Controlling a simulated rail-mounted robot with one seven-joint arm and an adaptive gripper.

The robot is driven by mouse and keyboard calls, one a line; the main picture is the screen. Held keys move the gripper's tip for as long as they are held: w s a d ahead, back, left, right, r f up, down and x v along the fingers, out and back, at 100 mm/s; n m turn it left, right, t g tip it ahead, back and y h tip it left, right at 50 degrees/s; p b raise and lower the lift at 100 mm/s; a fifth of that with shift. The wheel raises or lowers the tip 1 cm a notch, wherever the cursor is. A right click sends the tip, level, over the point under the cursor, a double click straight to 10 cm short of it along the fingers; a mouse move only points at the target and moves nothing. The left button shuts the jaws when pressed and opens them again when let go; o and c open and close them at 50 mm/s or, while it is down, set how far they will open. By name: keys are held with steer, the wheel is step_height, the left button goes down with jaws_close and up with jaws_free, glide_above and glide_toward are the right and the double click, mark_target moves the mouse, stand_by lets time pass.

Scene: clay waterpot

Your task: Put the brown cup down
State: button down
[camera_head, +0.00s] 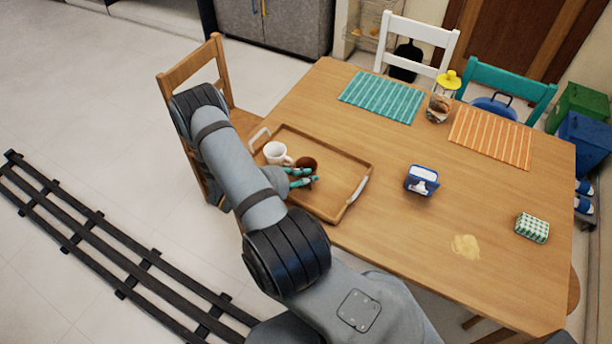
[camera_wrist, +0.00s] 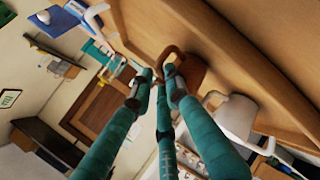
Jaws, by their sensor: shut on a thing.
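The brown cup (camera_head: 306,163) is at the wooden tray (camera_head: 338,180), right beside the white mug (camera_head: 276,152). My gripper (camera_head: 302,177), with teal fingers, is at the near side of the brown cup and shut on it. In the wrist view the brown cup (camera_wrist: 192,72) and its handle show at the fingertips (camera_wrist: 158,82), with the white mug (camera_wrist: 234,116) close by. The fingers hide part of the cup. I cannot tell whether the cup's base touches the tray.
The tray's right half is clear. On the table (camera_head: 385,270) are a blue-and-white holder (camera_head: 422,180), a green checked box (camera_head: 532,228), a yellow-lidded jar (camera_head: 442,97), a teal mat (camera_head: 382,97), an orange striped mat (camera_head: 491,137) and a pale yellow spill (camera_head: 466,246). Chairs surround the table.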

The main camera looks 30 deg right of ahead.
steer(key=shift+f, duration=0.2)
steer(key=c, duration=1.8)
jaws_free()
steer(key=shift+o, duration=0.6)
steer(key=shift+r, duration=0.3)
steer(key=b+v, duration=0.3)
steer(key=v, duration=0.9)
steer(key=shift+f, duration=0.15)
